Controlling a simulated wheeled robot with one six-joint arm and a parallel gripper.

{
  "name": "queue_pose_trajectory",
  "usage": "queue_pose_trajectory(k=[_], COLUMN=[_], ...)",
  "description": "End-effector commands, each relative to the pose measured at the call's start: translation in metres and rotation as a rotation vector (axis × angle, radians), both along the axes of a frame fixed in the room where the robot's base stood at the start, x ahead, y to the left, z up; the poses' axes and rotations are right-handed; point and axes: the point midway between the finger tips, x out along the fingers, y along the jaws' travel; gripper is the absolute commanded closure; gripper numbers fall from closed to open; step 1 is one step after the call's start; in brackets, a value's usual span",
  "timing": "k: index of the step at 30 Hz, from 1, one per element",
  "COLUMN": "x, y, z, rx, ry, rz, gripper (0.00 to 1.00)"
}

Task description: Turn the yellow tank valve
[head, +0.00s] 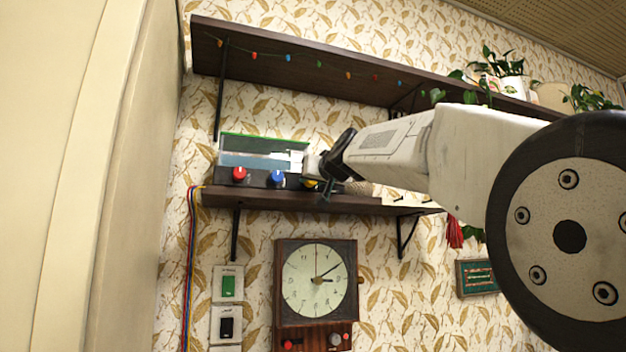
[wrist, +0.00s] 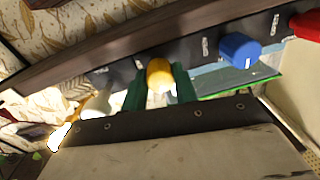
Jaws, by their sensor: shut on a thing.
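The yellow valve (wrist: 160,76) is a round knob on a dark panel, and in the wrist view it sits between the two green fingers of my gripper (wrist: 158,90). My gripper is shut on it. In the head view, only a small part of the yellow valve (head: 311,184) shows beside my gripper (head: 322,188), which reaches in from the right at the shelf. A blue knob (head: 277,178) and a red knob (head: 240,174) stand to its left on the same panel; in the wrist view the blue knob (wrist: 240,50) and red knob (wrist: 306,24) are to its right.
The panel has a clear tank (head: 262,153) behind it and stands on a dark wooden shelf (head: 290,202). A higher shelf (head: 300,68) with string lights and plants is above. A clock (head: 316,281) and switches (head: 228,284) are on the wall below.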

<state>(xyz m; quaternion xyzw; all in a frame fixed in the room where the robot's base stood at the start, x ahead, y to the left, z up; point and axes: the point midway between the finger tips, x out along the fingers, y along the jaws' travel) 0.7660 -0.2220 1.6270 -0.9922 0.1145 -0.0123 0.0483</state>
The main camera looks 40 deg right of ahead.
Motion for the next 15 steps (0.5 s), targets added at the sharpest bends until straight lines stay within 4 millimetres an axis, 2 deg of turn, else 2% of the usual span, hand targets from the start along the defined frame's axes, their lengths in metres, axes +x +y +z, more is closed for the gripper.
queue_pose_trajectory(k=[15], x=[0.0004], y=[-0.0004], z=[-0.0021], rx=[0.471], ry=[-0.133], rz=[0.0], gripper=[0.94])
